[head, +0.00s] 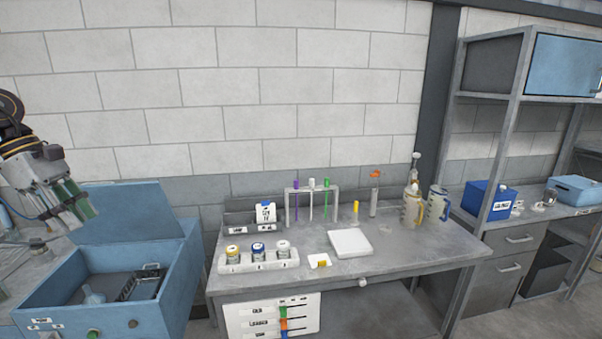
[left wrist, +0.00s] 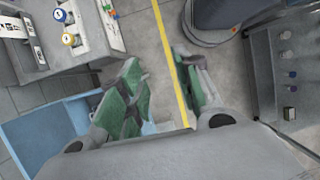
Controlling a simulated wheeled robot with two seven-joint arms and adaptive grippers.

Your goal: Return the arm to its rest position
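My left gripper (head: 68,207) hangs at the left edge of the head view, above and to the left of the open blue bin. Its green-padded fingers point down. In the left wrist view the two fingers (left wrist: 163,85) stand apart with floor and a yellow line showing between them, so it is open and empty. It touches nothing that I can see. My right gripper is in neither view.
A blue lidded bin (head: 170,290) stands open at lower left. A grey workbench (head: 430,245) holds a jar rack (head: 258,263), a tube rack (head: 288,210), a white pad (head: 350,243) and jugs (head: 412,208). Shelving stands at right. The wall space above the bench is clear.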

